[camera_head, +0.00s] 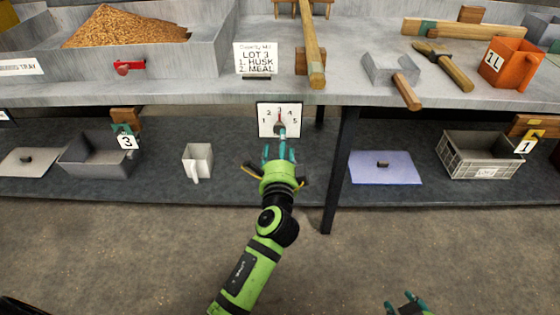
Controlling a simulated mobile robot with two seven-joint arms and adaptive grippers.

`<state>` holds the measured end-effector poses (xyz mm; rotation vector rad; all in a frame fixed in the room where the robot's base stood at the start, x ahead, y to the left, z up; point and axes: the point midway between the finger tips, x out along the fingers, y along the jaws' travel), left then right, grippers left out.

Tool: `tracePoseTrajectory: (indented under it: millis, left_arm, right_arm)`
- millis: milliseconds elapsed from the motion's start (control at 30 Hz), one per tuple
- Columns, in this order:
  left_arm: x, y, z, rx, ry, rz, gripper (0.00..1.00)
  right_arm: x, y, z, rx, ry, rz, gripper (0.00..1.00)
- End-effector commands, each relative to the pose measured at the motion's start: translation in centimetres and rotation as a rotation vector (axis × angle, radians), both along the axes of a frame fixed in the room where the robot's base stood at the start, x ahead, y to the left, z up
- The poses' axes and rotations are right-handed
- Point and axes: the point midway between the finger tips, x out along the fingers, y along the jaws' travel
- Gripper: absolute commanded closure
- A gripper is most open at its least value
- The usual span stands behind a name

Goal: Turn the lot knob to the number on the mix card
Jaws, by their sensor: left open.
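The mix card (255,59) stands on the upper shelf and reads LOT 3, 1. HUSK, 2. MEAL. The lot dial (264,108) is a white plate with black numbers below the shelf edge. 1, 2, 4 and 5 can be read; the top is hard to read. The lot knob (278,115) shows a reddish part near the dial's middle, its lower side hidden by a teal finger. Its exact setting is unclear. My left gripper (280,146) is open just below and in front of it; contact cannot be told. My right gripper (406,300) is partly visible at the bottom edge, fingers apart and empty.
The upper shelf holds a grain tray (215,55), a wooden-handled tool (314,45), a metal scoop (392,70), a mallet (443,66) and an orange 1L jug (508,63). Below are a grey bin (95,160), a white cup (197,160), a crate (480,158) and a dark shelf post (340,170).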

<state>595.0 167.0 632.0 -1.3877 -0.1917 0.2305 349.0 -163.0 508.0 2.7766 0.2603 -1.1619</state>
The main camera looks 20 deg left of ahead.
Motion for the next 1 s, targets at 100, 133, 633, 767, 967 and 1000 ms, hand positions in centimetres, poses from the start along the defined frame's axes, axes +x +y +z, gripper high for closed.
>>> tracePoseTrajectory:
  millis: [100,133,633,767,967,1000]
  left_arm:
    - [-2.5,-0.7,-0.1,-0.003,0.002,0.000,0.44]
    - [-3.0,-0.9,-0.1,-0.004,0.002,0.000,0.44]
    - [-5.4,-1.6,0.0,0.000,0.000,-0.001,0.44]
    - [-5.4,-1.6,0.0,-0.001,0.000,-0.001,0.44]
    - [-5.7,-1.3,-0.3,-0.029,0.007,0.003,0.44]
    - [-6.0,-0.9,-0.8,-0.069,0.015,0.009,0.44]
  right_arm:
    - [0.0,0.0,0.0,0.000,0.000,0.000,0.60]
    - [0.0,0.0,0.0,0.000,0.000,0.000,0.60]
    - [0.0,0.0,0.0,0.000,0.000,0.000,0.60]
    - [0.0,0.0,0.0,0.000,0.000,0.000,0.60]
    - [0.0,0.0,0.0,0.000,0.000,0.000,0.60]
    - [0.0,0.0,0.0,0.000,0.000,0.000,0.60]
